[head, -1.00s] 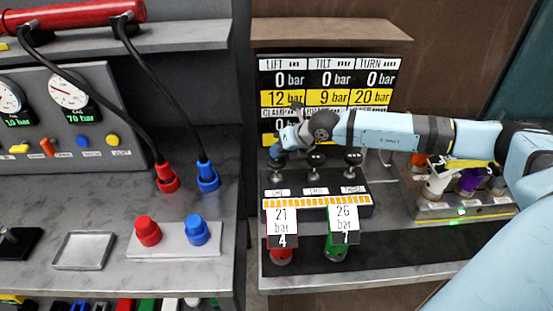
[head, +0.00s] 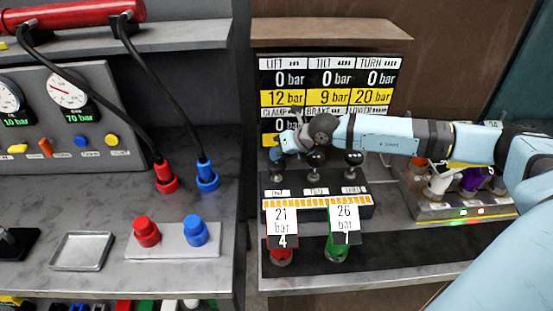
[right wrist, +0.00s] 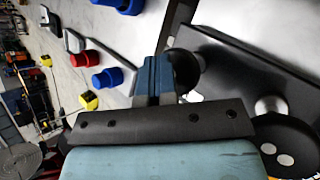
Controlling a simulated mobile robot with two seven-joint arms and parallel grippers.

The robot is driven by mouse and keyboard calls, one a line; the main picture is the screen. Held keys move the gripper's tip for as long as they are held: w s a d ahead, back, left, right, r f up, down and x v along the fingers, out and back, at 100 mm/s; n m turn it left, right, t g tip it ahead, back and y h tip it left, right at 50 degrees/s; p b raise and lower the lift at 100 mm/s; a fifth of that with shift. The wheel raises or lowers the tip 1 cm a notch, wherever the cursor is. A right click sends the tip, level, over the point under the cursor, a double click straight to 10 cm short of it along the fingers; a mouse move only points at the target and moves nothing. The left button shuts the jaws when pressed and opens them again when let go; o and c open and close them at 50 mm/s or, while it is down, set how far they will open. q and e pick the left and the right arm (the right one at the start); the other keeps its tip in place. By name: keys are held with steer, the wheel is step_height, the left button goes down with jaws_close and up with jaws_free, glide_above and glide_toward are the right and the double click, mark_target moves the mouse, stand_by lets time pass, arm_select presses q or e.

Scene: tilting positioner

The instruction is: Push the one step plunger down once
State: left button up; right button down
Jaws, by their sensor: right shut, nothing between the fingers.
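Three black-knobbed plungers stand in a row on a dark block (head: 318,206) in the head view. The leftmost is the one step plunger (head: 278,174), partly hidden by my right gripper (head: 276,154). My right gripper is shut and empty, at that plunger's top. In the right wrist view the shut fingers (right wrist: 154,78) overlap a dark round knob (right wrist: 186,72); I cannot tell whether they touch. A knob with two white dots (right wrist: 285,150), matching the middle plunger (head: 315,162), is close to the gripper. My left gripper is out of view.
The third plunger (head: 353,160) stands to the right. Pressure displays (head: 330,78) are behind. Tags reading 21 and 26 bar (head: 344,218) hang in front over red and green knobs. A valve box with lights (head: 465,212) is at right, below my arm. A separate bench is at left.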

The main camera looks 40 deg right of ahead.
steer(key=shift+f+b, duration=0.8)
steer(key=shift+f, duration=0.3)
stand_by(0.6)
steer(key=shift+r, duration=0.1)
steer(key=shift+r+p, duration=1.1)
steer(key=shift+r, duration=1.35)
steer(key=shift+r, duration=0.1)
step_height(320, 180, up, 5)
steer(key=shift+f+p, duration=0.1)
steer(key=shift+p, duration=0.9)
steer(key=shift+s+f, duration=0.1)
